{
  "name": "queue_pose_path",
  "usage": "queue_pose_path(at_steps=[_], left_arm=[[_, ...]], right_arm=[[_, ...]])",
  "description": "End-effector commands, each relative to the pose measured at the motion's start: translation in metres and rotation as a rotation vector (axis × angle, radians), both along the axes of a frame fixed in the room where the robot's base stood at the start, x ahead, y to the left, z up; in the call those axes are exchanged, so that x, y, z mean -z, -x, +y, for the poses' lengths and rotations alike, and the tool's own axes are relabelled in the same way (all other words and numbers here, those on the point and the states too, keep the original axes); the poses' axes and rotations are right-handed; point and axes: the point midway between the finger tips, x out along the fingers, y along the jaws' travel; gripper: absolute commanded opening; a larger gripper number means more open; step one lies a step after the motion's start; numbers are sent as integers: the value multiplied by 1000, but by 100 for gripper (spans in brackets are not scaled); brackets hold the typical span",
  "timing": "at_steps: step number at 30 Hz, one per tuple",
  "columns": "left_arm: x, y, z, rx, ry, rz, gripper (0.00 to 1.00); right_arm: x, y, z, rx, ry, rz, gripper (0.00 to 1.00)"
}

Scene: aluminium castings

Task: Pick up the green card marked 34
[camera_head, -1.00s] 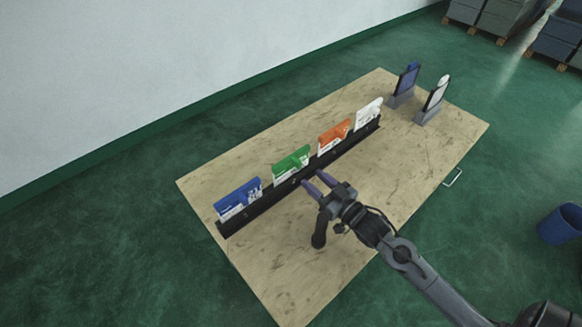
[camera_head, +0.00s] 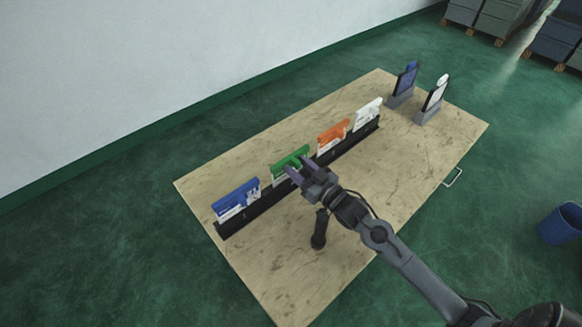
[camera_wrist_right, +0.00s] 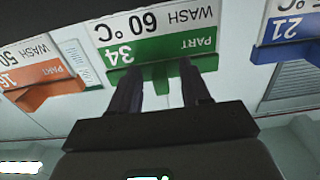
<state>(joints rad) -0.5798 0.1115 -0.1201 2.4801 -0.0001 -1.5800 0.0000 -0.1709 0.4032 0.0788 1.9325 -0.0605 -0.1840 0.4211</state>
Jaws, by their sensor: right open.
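The green card (camera_head: 289,161) marked 34 stands upright in a long black rack (camera_head: 262,205) between the blue and orange cards. In the right wrist view the green card (camera_wrist_right: 160,47) appears upside down, with "PART" and "WASH 60 °C" legible. My right gripper (camera_head: 292,172) is open at the front of this card, overlapping its lower part in the head view. In the wrist view its two dark fingers (camera_wrist_right: 160,78) point at the card's green edge, a green tab showing between them. Whether they touch it I cannot tell. My left gripper is not in view.
In the rack also stand a blue card (camera_head: 236,199) marked 21, an orange card (camera_head: 333,136) and a white card (camera_head: 367,113). A dark handled object (camera_head: 319,230) lies below my right arm. The table's (camera_head: 400,180) right side is mostly clear.

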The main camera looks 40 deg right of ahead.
Motion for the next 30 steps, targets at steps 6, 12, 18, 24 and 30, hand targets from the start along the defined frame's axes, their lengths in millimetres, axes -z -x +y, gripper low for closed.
queue_pose_path(at_steps=[6,12,18,24,30], left_arm=[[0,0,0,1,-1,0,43],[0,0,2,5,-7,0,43],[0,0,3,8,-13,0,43],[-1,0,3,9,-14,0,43],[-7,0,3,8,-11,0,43]], right_arm=[[0,0,0,0,0,0,22],[0,0,0,0,0,-1,0],[-1,0,0,0,0,-2,0],[-3,0,0,0,0,-2,0],[-26,0,0,1,1,-5,0]])
